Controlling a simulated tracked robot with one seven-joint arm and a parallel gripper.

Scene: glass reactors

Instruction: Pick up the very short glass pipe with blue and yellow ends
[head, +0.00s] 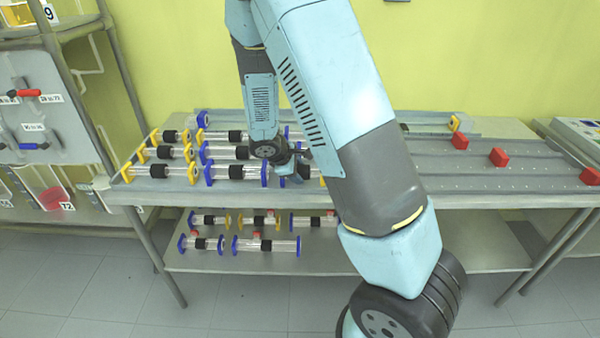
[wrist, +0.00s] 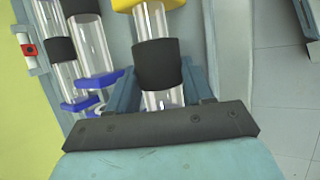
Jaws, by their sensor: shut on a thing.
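In the wrist view a glass pipe (wrist: 160,65) with a black middle sleeve and a yellow end lies between the two fingers of my gripper (wrist: 158,82). My gripper is shut on it around the sleeve.
Several glass pipes (head: 237,152) with blue or yellow ends lie close on the left of the table (head: 480,196). More pipes (head: 265,243) lie on the lower shelf. Red blocks (head: 498,157) sit on rails at the right. A rack (head: 50,110) stands at the left.

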